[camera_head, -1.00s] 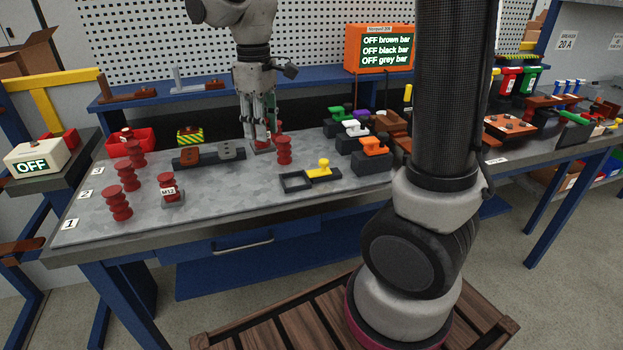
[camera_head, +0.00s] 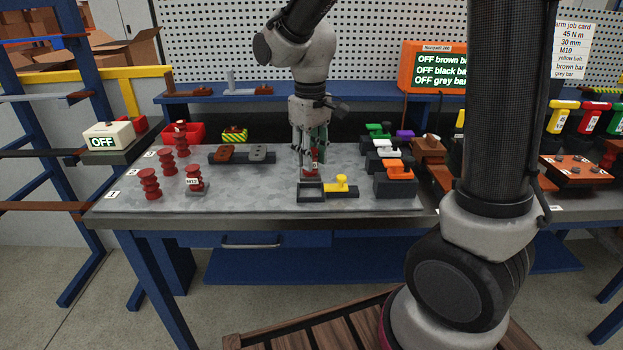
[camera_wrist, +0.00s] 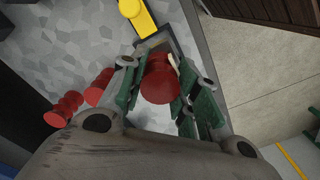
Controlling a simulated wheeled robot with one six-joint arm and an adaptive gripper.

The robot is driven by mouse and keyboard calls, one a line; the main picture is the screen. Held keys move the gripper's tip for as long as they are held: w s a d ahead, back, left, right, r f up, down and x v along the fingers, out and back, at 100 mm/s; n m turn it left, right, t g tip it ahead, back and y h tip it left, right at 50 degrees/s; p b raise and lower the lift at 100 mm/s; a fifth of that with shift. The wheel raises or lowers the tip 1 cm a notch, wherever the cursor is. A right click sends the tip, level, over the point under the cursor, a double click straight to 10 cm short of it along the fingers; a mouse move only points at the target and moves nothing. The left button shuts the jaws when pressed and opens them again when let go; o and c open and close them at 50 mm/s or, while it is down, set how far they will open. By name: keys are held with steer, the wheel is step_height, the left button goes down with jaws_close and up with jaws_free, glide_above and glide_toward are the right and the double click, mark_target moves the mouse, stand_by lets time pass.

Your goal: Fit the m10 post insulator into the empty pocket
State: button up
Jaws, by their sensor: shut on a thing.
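My gripper (camera_head: 312,165) is shut on a red post insulator (camera_head: 311,157) and points down behind the dark square pocket (camera_head: 311,194). The fingers hide much of the insulator in the head view, and its marking is not readable. In the wrist view the red insulator (camera_wrist: 160,80) sits between the green-padded fingers (camera_wrist: 158,95). It covers part of the pocket frame (camera_wrist: 155,40), so its lower end is hidden. I cannot tell whether it touches the frame. The yellow-handled piece (camera_head: 340,187) adjoins the pocket on the right.
An M12-labelled insulator (camera_head: 194,180) and several other red ones stand at the left. Another red ribbed insulator (camera_wrist: 65,108) shows beside the fingers in the wrist view. Coloured-handle blocks (camera_head: 394,185) stand close on the right. The bench front left of the pocket is clear.

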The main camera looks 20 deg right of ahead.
mark_target(310, 174)
steer(key=shift+f, duration=2.55)
steer(key=shift+f, duration=0.15)
steer(key=o, duration=1.2)
steer(key=shift+c, duration=0.2)
step_height(310, 174, up, 12)
steer(key=shift+r, duration=0.2)
steer(key=s+d+r+m+t, duration=0.2)
steer(key=s+d+m+t, duration=0.2)
steer(key=s+d, duration=1.1)
steer(key=shift+s+r+m, duration=0.4)
steer(key=shift+s+m, duration=0.3)
steer(key=shift+s, duration=1.3)
